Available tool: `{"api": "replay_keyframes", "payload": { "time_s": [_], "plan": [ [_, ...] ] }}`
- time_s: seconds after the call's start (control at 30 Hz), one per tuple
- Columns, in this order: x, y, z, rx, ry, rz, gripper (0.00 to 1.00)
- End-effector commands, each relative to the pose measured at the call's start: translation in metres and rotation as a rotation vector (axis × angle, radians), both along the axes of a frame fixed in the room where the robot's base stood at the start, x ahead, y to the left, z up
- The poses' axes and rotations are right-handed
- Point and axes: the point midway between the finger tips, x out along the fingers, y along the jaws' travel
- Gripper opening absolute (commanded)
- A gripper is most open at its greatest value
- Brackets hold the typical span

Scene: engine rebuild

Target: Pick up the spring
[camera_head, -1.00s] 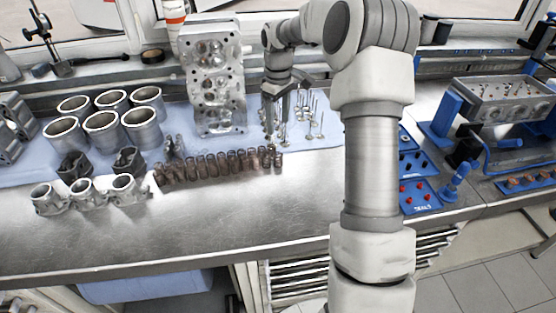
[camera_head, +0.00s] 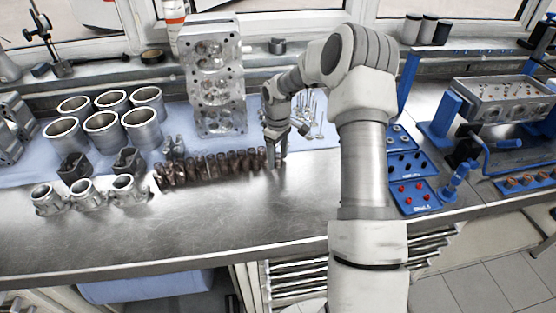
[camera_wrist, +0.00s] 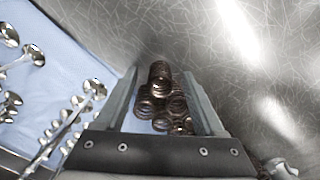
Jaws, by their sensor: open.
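A row of dark coppery coil springs (camera_head: 215,164) stands on the bench, its right end at my gripper. My gripper (camera_head: 276,164) points down at that end, its fingers low near the bench top. In the wrist view my gripper (camera_wrist: 160,76) is open. The end spring (camera_wrist: 159,77) shows between the two fingers, near their tips, with several more springs behind it. I cannot tell whether either finger touches it. In the head view the fingers partly hide the end of the row.
Valves (camera_head: 313,118) stand behind my gripper on the blue mat (camera_head: 326,141). A cylinder head (camera_head: 212,80) stands behind the row. Metal cylinders (camera_head: 103,130) and smaller ringed parts (camera_head: 87,194) are to the left. The bench front (camera_head: 200,230) is clear.

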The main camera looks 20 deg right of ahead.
Motion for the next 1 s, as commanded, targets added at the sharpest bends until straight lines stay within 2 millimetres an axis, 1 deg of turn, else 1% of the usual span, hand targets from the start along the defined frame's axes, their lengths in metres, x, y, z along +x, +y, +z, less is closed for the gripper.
{"api": "replay_keyframes", "payload": {
  "time_s": [0.17,0.2,0.37,0.5,0.6,1.0],
  "plan": [
    [0.0000,0.0001,-0.0006,0.000,0.000,0.000,0.71],
    [0.0000,0.0001,-0.0006,0.000,0.000,0.000,0.69],
    [0.0000,0.0001,-0.0004,0.000,0.000,0.000,0.40],
    [0.0000,0.0001,-0.0003,0.000,0.000,0.000,0.15],
    [0.0000,0.0001,-0.0003,0.000,0.000,0.000,0.00],
    [0.0003,0.0001,0.0025,-0.001,-0.001,0.000,0.00]
  ]
}}
